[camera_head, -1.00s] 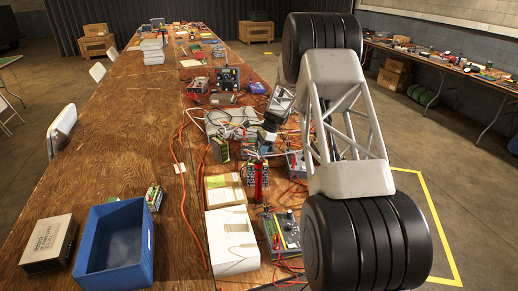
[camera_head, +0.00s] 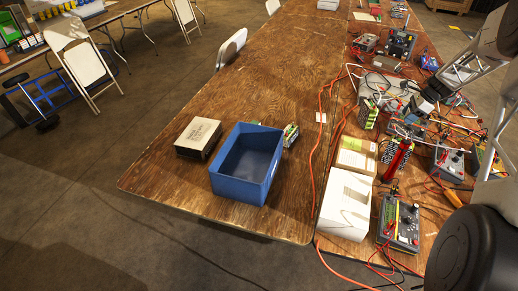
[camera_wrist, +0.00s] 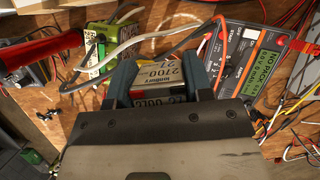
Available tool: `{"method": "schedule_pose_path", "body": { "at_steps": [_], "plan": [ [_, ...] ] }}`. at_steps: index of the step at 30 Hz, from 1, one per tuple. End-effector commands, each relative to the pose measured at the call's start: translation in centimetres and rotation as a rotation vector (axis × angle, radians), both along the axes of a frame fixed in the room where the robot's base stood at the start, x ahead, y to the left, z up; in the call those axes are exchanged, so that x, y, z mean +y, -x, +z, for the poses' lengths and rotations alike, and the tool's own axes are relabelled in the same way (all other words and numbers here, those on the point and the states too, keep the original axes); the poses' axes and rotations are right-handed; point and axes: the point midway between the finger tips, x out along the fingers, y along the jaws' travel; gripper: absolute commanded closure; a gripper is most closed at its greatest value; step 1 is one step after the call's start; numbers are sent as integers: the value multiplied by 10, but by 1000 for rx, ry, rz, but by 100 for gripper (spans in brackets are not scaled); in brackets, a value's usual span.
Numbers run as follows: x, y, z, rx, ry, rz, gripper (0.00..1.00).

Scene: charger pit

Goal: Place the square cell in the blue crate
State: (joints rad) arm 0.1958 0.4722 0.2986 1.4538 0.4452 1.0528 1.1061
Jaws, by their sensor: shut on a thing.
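The square cell (camera_wrist: 158,73) is a grey block with a printed "2700" label. In the wrist view it sits between the two fingers of my gripper (camera_wrist: 158,80), which is shut on it. Its lower part is hidden by the gripper body. The blue crate (camera_head: 221,184) is open-topped and stands upright on the wooden table, left of centre in the head view. No contents show in it. My gripper is over the cluttered right side of the table, well right of and beyond the crate. In the head view the cell is too small to make out.
A cardboard-topped box (camera_head: 198,138) stands left of the crate. A small green-and-grey item (camera_head: 290,135) lies beside its right wall. A white box (camera_head: 344,205), a meter (camera_head: 400,222), red cylinders and loose cables crowd the right. The table beyond the crate is mostly bare.

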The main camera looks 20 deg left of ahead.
Motion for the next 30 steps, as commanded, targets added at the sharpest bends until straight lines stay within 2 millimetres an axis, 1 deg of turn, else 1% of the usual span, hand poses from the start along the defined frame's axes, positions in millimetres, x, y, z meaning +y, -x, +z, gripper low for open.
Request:
{"method": "schedule_pose_path", "body": {
  "at_steps": [1, 5, 6, 14, 18, 23, 30],
  "plan": [
    [14, 1, 2, -3, 0, 9, 85],
    [50, 4, 3, -5, 0, 29, 85],
    [63, 6, 3, -5, 0, 37, 85],
    [147, 22, 3, -4, 0, 85, 85],
    [190, 34, 4, -5, -1, 111, 85],
    [239, 50, 3, -4, -2, 138, 85],
    [308, 79, 3, -4, -2, 182, 85]
  ]
}}
